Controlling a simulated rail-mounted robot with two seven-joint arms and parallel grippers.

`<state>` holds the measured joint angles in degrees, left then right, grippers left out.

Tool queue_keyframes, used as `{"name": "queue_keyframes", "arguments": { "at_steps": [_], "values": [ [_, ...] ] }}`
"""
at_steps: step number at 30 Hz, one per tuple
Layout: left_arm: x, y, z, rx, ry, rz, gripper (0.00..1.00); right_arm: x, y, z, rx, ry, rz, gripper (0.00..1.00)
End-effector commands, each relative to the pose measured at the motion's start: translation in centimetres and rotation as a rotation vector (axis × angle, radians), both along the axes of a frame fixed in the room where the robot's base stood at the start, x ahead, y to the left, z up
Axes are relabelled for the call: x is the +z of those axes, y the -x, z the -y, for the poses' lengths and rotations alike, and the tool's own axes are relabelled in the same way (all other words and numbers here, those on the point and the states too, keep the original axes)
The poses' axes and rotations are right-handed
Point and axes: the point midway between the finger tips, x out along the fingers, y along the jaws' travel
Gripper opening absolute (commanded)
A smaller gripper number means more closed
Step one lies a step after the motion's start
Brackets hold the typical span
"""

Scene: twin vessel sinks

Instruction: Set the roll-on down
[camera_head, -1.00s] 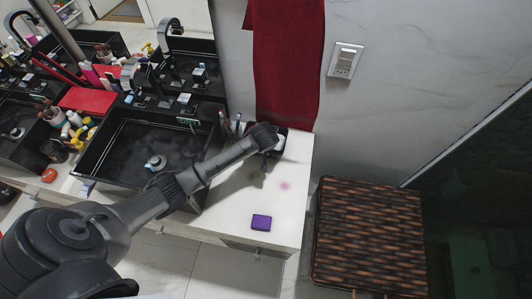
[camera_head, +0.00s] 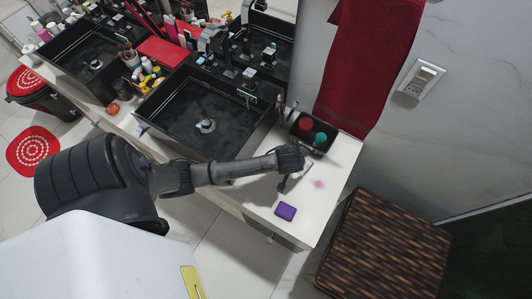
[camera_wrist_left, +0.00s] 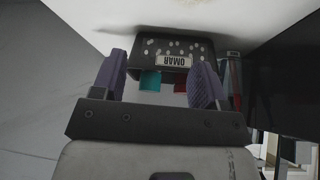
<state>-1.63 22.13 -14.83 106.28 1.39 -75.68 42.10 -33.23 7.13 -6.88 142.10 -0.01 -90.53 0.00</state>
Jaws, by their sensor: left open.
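My left gripper (camera_head: 296,178) hangs low over the right end of the white counter (camera_head: 265,204). In the left wrist view its two fingers (camera_wrist_left: 160,82) are apart, with nothing held between them. Beyond the fingers is a black speckled box (camera_wrist_left: 176,47) labelled OMAR. It holds a teal item (camera_wrist_left: 150,82) and a red item (camera_wrist_left: 181,88). The box also shows in the head view (camera_head: 328,149), at the back of the counter by the wall. I cannot tell which item is the roll-on. My right gripper is not in view.
The black sink (camera_head: 170,127) is left of the gripper. A red towel (camera_head: 368,65) hangs behind. A woven hamper (camera_head: 385,250) stands to the right.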

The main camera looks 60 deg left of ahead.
Motion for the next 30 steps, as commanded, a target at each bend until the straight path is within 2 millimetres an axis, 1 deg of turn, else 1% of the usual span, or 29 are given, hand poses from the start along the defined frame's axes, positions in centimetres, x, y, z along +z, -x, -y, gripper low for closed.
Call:
{"name": "queue_keyframes", "arguments": {
  "at_steps": [2, 4, 5, 6, 8, 9, 12, 15, 18, 21, 30],
  "values": [
    [-0.2, 1.8, 1.2, -0.040, 0.006, -0.021, 0.67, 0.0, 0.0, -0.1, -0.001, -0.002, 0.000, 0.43],
    [0.0, 4.5, 2.8, -0.107, 0.010, -0.053, 0.67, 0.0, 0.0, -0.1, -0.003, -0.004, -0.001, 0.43],
    [0.1, 5.9, 3.6, -0.141, 0.011, -0.068, 0.67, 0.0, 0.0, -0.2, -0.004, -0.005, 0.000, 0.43],
    [0.5, 7.8, 4.5, -0.188, 0.011, -0.087, 0.67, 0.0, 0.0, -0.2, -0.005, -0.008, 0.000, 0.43],
    [1.2, 10.6, 5.7, -0.257, 0.012, -0.115, 0.67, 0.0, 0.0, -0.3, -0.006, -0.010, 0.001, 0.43],
    [1.8, 12.4, 6.2, -0.299, 0.011, -0.132, 0.67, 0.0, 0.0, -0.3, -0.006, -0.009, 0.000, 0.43],
    [3.3, 16.3, 7.3, -0.392, 0.007, -0.166, 0.67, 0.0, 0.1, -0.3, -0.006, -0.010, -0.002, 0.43],
    [4.8, 19.3, 7.8, -0.460, 0.001, -0.191, 0.67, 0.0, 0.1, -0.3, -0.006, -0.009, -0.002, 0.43],
    [5.8, 21.1, 8.0, -0.505, -0.005, -0.206, 0.67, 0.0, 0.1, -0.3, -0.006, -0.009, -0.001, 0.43],
    [6.3, 22.0, 8.1, -0.528, -0.009, -0.213, 0.67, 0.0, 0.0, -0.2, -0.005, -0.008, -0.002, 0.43],
    [6.4, 22.1, 8.1, -0.534, -0.011, -0.215, 0.67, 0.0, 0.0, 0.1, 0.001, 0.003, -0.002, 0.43]
  ]
}}
